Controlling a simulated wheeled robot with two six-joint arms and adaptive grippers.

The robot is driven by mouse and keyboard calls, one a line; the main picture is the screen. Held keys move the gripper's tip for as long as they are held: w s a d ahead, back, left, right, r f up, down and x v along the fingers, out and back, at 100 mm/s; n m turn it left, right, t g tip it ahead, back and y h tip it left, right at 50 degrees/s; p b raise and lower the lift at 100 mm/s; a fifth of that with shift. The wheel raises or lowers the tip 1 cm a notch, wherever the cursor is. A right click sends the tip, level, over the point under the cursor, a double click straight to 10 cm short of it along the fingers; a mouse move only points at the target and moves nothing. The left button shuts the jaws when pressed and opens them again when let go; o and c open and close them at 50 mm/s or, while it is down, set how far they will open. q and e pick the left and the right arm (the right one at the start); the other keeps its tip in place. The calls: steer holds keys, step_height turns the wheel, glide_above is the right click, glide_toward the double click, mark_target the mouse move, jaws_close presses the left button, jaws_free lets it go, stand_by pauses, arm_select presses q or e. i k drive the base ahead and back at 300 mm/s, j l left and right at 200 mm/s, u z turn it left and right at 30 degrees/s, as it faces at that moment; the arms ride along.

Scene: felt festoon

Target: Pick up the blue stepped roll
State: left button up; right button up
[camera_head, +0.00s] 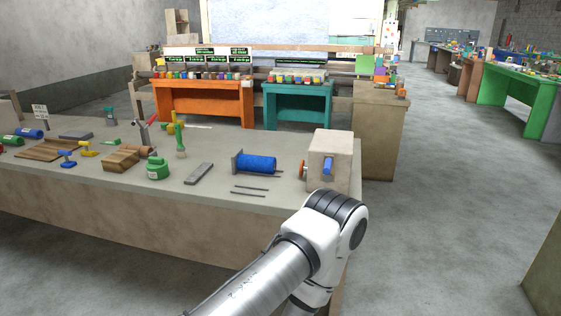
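A blue roll (256,163) lies on its side on the grey workbench (215,190), against an upright dark plate at its left end. A dark rod shows at its right end. I cannot tell whether its outline is stepped. Another blue roll (32,133) lies at the far left of the bench, smaller in view. One of my arms reaches up from the bottom, its bent joint in front of the bench's right end. Neither gripper shows in this view.
A beige box (330,152) with a blue part stands at the bench's right end. A grey bar (199,174), thin rods (250,191) and a green container (157,168) lie near the blue roll. Open floor (430,220) is at right.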

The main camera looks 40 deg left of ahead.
mark_target(259, 164)
steer(key=u, duration=1.7)
steer(key=i+l+u, duration=0.15)
steer(key=l+u, duration=1.1)
steer(key=l, duration=0.15)
